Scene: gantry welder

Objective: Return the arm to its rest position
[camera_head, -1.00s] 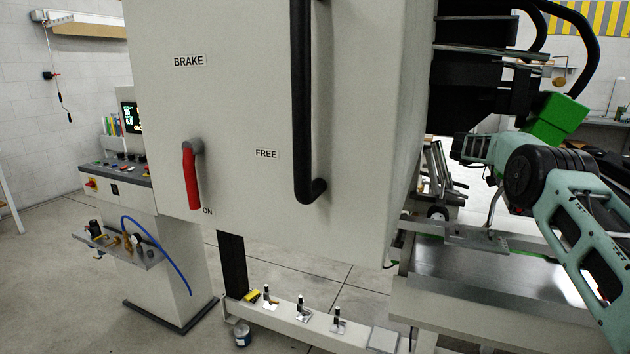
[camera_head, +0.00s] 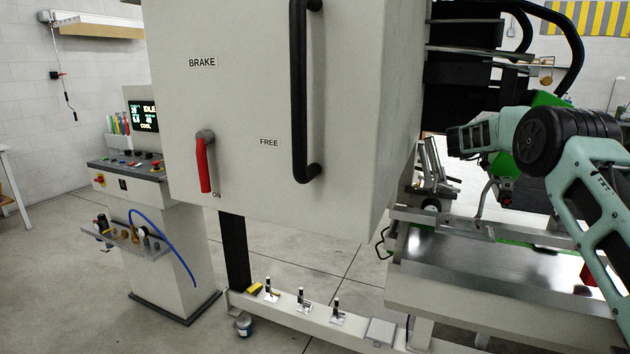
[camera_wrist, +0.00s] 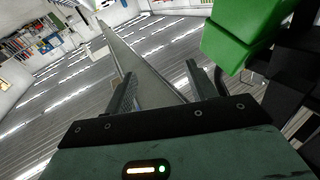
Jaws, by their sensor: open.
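My arm shows at the right of the head view, teal with black joints, reaching in beside the welder head. My gripper (camera_head: 456,140) is at its left end, near the right side of the large grey cabinet (camera_head: 350,190). In the wrist view my gripper (camera_wrist: 158,85) has its two dark fingers apart, with nothing between them. A long grey rail or beam (camera_wrist: 150,75) lies beyond the fingers. A green block (camera_wrist: 245,35) is close by on the upper right of the wrist view.
The cabinet bears a red lever (camera_head: 204,165) and a black handle (camera_head: 300,90). A metal worktable (camera_head: 480,275) lies below my arm. Black hoses (camera_head: 570,50) hang behind it. A control console (camera_head: 130,170) stands at left. Open floor (camera_head: 60,270) lies at the front left.

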